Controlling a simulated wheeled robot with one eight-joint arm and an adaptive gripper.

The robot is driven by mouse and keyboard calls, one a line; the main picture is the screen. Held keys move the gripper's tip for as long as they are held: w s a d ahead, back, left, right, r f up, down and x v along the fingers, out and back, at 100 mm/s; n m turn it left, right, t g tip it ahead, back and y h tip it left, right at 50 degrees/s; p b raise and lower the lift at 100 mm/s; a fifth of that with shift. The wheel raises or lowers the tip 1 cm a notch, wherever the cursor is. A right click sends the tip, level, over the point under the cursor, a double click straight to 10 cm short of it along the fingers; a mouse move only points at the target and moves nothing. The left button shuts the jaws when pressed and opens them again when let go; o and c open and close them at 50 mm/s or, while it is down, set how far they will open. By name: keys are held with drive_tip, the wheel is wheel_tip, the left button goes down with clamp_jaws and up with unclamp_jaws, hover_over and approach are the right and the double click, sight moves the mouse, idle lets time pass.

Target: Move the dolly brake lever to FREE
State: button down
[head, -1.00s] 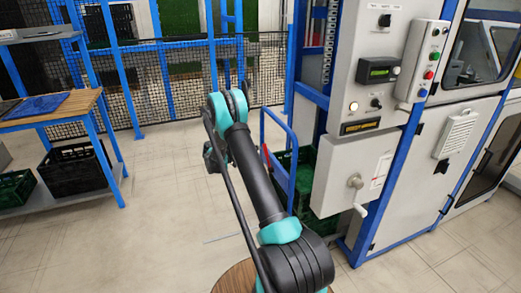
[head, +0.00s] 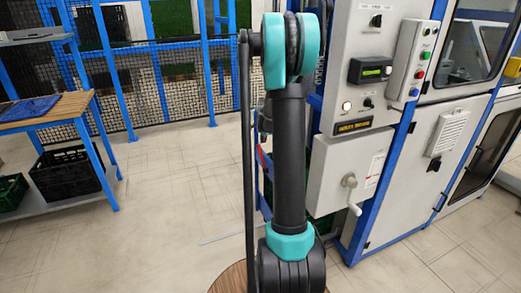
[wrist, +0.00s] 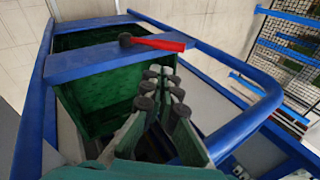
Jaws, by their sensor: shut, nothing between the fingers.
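The dolly brake lever shows in the wrist view as a red handle (wrist: 162,44) on a black pivot (wrist: 125,40), lying across a blue bar of the dolly (wrist: 80,63). Its red part also shows in the head view (head: 261,158), just left of my arm. My gripper (wrist: 163,88) is shut and empty. In the wrist view its fingertips are below the red handle and appear apart from it. In the head view my arm hides the gripper and most of the dolly. I can read no FREE marking.
A green crate (wrist: 95,85) sits within the dolly frame, close to my gripper. The dolly's blue handle loop (wrist: 245,115) curves around on the right. The machine cabinet (head: 345,165) stands right of my arm. A shelf table (head: 50,108) is at left, with clear floor between.

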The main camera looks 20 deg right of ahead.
approach(259, 149)
drive_tip(key=f, duration=0.2)
drive_tip(key=w+f, duration=0.1)
drive_tip(key=f, duration=0.1)
drive_tip(key=d+f, duration=0.1)
drive_tip(key=shift+w+f, duration=0.3)
drive_tip(key=shift+f, duration=0.1)
drive_tip(key=shift+w+d+f, duration=0.1)
drive_tip(key=shift+w+f, duration=0.3)
drive_tip(key=shift+w, duration=0.05)
drive_tip(key=shift+w+f+g, duration=0.25)
drive_tip(key=shift+w+g, duration=0.3)
drive_tip(key=shift+w, duration=0.1)
drive_tip(key=shift+w+f+g, duration=0.3)
drive_tip(key=shift+w+g, duration=0.25)
drive_tip(key=shift+w, duration=0.1)
drive_tip(key=shift+w+f+g, duration=0.7)
drive_tip(key=shift+w+g, duration=0.15)
drive_tip(key=shift+g, duration=0.05)
drive_tip(key=shift+w+f+g, duration=0.4)
drive_tip(key=shift+w+f, duration=0.25)
drive_tip(key=shift+f, duration=0.1)
